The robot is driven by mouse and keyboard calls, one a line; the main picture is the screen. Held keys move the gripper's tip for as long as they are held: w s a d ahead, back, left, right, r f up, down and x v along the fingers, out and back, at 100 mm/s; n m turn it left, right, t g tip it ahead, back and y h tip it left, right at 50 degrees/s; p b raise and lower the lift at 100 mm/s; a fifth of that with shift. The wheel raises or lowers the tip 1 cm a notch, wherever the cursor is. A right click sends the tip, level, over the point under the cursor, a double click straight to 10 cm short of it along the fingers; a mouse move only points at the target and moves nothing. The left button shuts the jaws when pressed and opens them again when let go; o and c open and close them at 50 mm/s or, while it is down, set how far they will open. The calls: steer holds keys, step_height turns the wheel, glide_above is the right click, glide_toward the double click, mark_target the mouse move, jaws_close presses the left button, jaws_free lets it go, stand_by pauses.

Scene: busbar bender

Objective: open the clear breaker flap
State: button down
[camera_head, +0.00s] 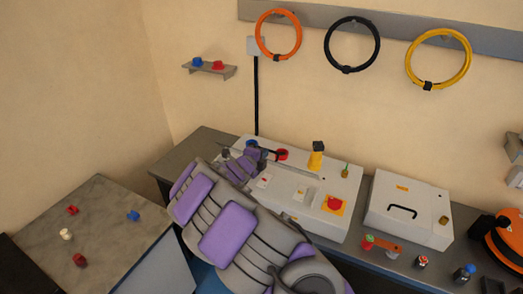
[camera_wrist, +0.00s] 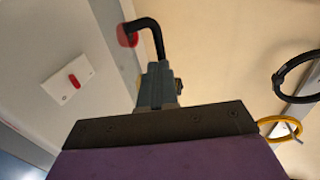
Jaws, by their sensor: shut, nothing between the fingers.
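A small white plate with a red toggle (camera_wrist: 75,82) shows on the pale machine face at left in the wrist view. It looks like the breaker; I cannot make out the clear flap over it. My gripper (camera_wrist: 158,72) is shut and holds nothing. It is to the right of the plate and apart from it in that picture. A black bent rod (camera_wrist: 157,35) shows beyond the fingertips and reaches a red round part (camera_wrist: 127,36). In the head view my gripper (camera_head: 266,152) is small beside a red part (camera_head: 282,154) over the machine's back left.
The white bender (camera_head: 325,180) carries a red button on a yellow plate (camera_head: 334,204) and a yellow post (camera_head: 316,158). A white case (camera_head: 406,210) stands right of it. A side table (camera_head: 105,215) holds small parts. Coloured rings (camera_head: 278,34) hang on the wall.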

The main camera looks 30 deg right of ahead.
steer(key=shift+w+d+r+g+y+p, duration=0.15)
steer(key=shift+d+r+g+y+p, duration=0.15)
steer(key=shift+p, duration=1.2)
steer(key=shift+w+d+r+g+y+p, duration=0.15)
steer(key=shift+r+p, duration=0.25)
steer(key=shift+p, duration=1.05)
steer(key=p, duration=0.4)
steer(key=w+d+g+y+p, duration=0.1)
steer(key=p, duration=0.3)
steer(key=shift+w+d+r+y, duration=0.1)
steer(key=shift+d+r+y, duration=0.15)
steer(key=shift+w+d+p, duration=0.2)
steer(key=shift+d+p, duration=0.05)
steer(key=shift+p, duration=0.8)
steer(key=shift+w+d+p, duration=0.1)
steer(key=shift+d+p, duration=0.15)
steer(key=shift+p, duration=0.3)
steer(key=shift+w+d+p, duration=0.35)
steer(key=shift+p, duration=0.2)
